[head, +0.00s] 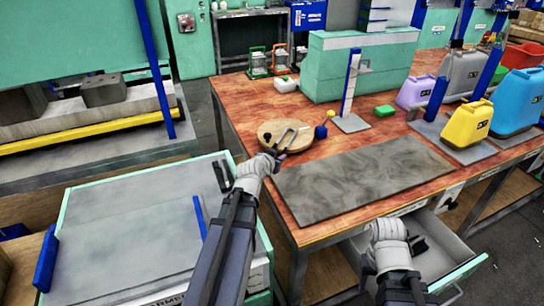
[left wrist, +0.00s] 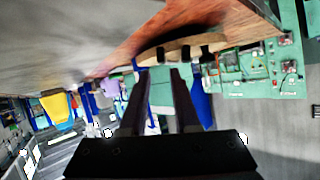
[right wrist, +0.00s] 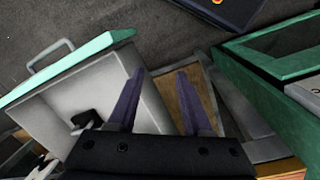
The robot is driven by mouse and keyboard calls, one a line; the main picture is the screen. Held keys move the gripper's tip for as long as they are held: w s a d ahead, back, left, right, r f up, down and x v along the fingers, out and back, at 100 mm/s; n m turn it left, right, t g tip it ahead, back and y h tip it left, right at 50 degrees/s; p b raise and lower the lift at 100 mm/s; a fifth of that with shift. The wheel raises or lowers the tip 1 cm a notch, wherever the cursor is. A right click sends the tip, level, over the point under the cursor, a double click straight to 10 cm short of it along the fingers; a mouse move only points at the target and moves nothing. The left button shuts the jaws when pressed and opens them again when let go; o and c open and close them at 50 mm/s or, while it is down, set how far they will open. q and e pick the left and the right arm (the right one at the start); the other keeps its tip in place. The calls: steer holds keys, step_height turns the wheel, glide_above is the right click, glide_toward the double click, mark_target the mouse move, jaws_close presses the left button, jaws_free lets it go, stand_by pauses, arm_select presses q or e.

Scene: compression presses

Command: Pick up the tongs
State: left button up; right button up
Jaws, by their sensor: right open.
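I cannot single out the tongs with certainty. A dark thing lies in the open drawer (head: 448,232); the right wrist view shows it as a small black-and-white thing (right wrist: 85,118) against the drawer's inside. My right gripper (head: 400,236) is over the drawer area, its fingers (right wrist: 160,88) apart with nothing between them. A round wooden board (head: 272,130) with small dark and grey things on it sits on the worktable. My left gripper (head: 272,160) is beside the board at the table's near left edge. Its fingers (left wrist: 160,82) are apart and empty.
A grey mat (head: 360,180) covers the table's front. Yellow (head: 468,122), blue (head: 518,104) and purple (head: 414,92) jugs stand at right. A grey-topped cabinet (head: 130,235) stands at left.

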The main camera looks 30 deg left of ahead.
mark_target(275, 145)
arm_select(q)
steer(key=a, duration=0.3)
steer(key=shift+a+r+t+y, duration=0.15)
steer(key=shift+a+t+y, duration=0.15)
steer(key=shift+b+x, duration=0.6)
steer(key=shift+x, duration=0.45)
steer(key=shift+r+b+x, duration=0.1)
steer(key=shift+b+x, duration=0.3)
steer(key=shift+x, duration=1)
steer(key=shift+r+b+x, duration=0.15)
steer(key=shift+b+x, duration=0.2)
steer(key=shift+x, duration=1.1)
steer(key=shift+r, duration=0.1)
arm_select(e)
steer(key=f, duration=0.3)
steer(key=shift+s+a+f, duration=0.1)
steer(key=shift+a+f, duration=0.1)
steer(key=shift+a, duration=0.1)
arm_select(q)
steer(key=shift+c, duration=0.2)
jaws_close()
